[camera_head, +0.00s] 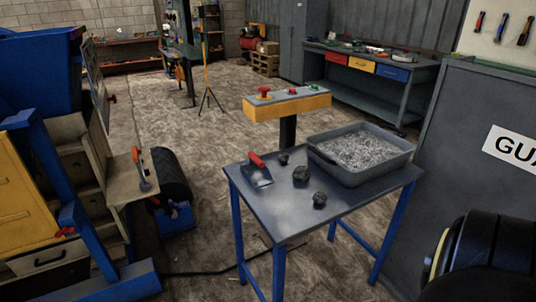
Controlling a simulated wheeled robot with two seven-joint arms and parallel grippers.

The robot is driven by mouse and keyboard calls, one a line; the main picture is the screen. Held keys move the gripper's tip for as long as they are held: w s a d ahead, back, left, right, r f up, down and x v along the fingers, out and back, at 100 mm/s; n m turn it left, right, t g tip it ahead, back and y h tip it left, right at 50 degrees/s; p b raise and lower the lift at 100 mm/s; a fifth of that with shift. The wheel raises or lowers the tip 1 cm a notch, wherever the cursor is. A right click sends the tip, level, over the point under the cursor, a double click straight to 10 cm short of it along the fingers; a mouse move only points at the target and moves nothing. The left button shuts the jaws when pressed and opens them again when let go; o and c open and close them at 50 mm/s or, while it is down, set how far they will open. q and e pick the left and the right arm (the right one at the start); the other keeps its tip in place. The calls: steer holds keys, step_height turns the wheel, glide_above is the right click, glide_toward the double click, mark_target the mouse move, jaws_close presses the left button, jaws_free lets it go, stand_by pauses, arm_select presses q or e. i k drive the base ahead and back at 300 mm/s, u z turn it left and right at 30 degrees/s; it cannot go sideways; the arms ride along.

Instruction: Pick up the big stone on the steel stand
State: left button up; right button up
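The steel stand (262,208) is a grey-topped table with blue legs in the middle right of the head view. Several dark things lie on it. The biggest-looking dark stone (301,175) sits near the middle of the top. A smaller stone (284,159) lies behind it to the left, and another stone (319,200) lies in front to the right, near the front edge. The stones are apart from each other. Nothing covers the big stone. Neither of my grippers shows in this view.
A grey tray (336,167) of gravel stands on the stand's right part. A red-handled scoop (260,176) lies at the left. A yellow button box (288,106) stands behind. A grey guard panel (465,150) is at right, a blue machine (40,75) at left.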

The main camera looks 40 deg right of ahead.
mark_target(300, 174)
steer(key=i, duration=2.15)
steer(key=z, duration=1.1)
